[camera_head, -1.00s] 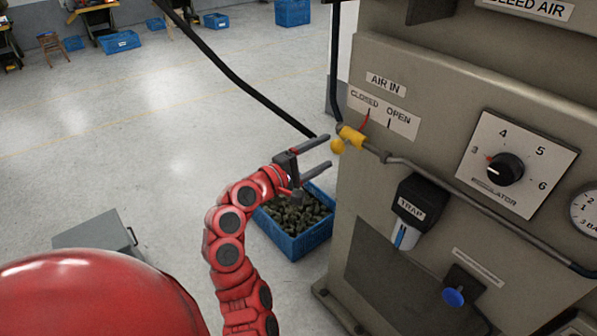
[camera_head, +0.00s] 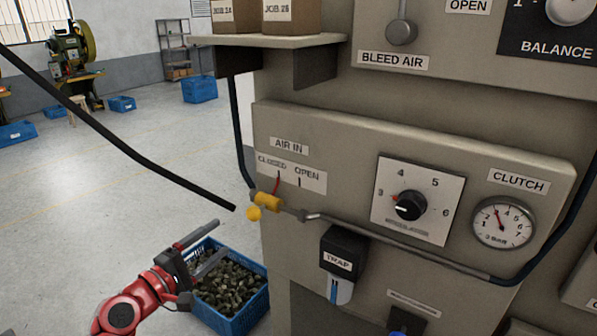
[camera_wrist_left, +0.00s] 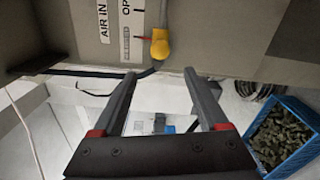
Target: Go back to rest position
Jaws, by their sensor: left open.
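My left gripper (camera_head: 203,250) is open and empty in the head view, low and left of the machine's front panel (camera_head: 335,160). The yellow air-in valve (camera_head: 267,202) is on the panel's left edge, above and to the right of the fingers and apart from them. In the left wrist view, the open fingers (camera_wrist_left: 163,95) point toward the panel, and the yellow valve (camera_wrist_left: 159,46) lies beyond them. My right gripper does not show.
A blue crate (camera_head: 262,300) full of small dark pieces stands on the floor beside the machine, behind my left gripper. A black hose (camera_head: 130,150) crosses at the left. A shelf (camera_head: 270,41) with cardboard boxes juts out above.

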